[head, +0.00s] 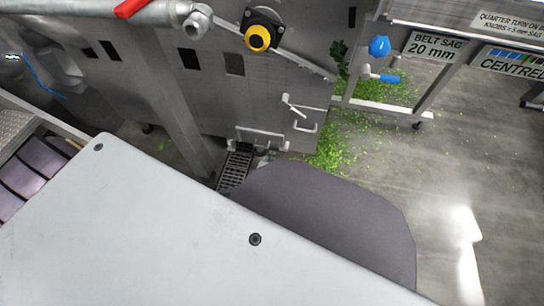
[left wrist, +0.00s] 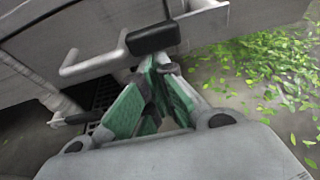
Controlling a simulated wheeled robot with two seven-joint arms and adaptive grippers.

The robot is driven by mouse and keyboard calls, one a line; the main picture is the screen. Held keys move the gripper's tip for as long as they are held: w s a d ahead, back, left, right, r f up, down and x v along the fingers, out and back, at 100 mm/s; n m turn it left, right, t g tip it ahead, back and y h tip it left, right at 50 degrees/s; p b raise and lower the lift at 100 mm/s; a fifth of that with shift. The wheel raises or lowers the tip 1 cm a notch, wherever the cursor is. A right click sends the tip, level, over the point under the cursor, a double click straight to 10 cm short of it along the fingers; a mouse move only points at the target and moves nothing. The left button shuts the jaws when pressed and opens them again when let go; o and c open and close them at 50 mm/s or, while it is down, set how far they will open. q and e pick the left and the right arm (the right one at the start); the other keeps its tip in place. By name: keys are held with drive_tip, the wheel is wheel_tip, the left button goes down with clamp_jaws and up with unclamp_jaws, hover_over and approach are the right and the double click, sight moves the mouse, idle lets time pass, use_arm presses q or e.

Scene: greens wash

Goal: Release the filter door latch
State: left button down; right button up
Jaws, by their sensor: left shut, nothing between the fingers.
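In the left wrist view, my left gripper (left wrist: 163,68) is shut and empty, with its green-padded fingers together. Its tips are right below a black-gripped lever (left wrist: 153,39), apparently the latch; whether they touch it I cannot tell. A grey bent bar handle (left wrist: 92,62) is just left of the lever. In the head view, pale handles (head: 297,106) show on the lower steel panel (head: 225,115), with a bar handle (head: 260,132) lower down. My left gripper (head: 268,156) is mostly hidden there behind my own arm. My right gripper is not in view.
A floor drain grate (head: 236,168) lies below the panel. Green leaf scraps (head: 350,140) litter the floor to the right. A yellow-and-black knob (head: 259,37), a blue knob (head: 380,46) and a blue-handled valve (head: 388,78) are higher up.

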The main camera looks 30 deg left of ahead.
use_arm(q)
drive_tip(key=r+m+p, duration=0.1)
drive_tip(key=m+y+p, duration=0.1)
drive_tip(key=p, duration=0.1)
drive_tip(key=shift+a+r, duration=0.25)
drive_tip(key=shift+r, duration=0.15)
drive_tip(key=shift+s+a+f+b, duration=0.1)
drive_tip(key=shift+a+f+b, duration=0.05)
drive_tip(key=shift+f+b, duration=0.4)
idle(0.4)
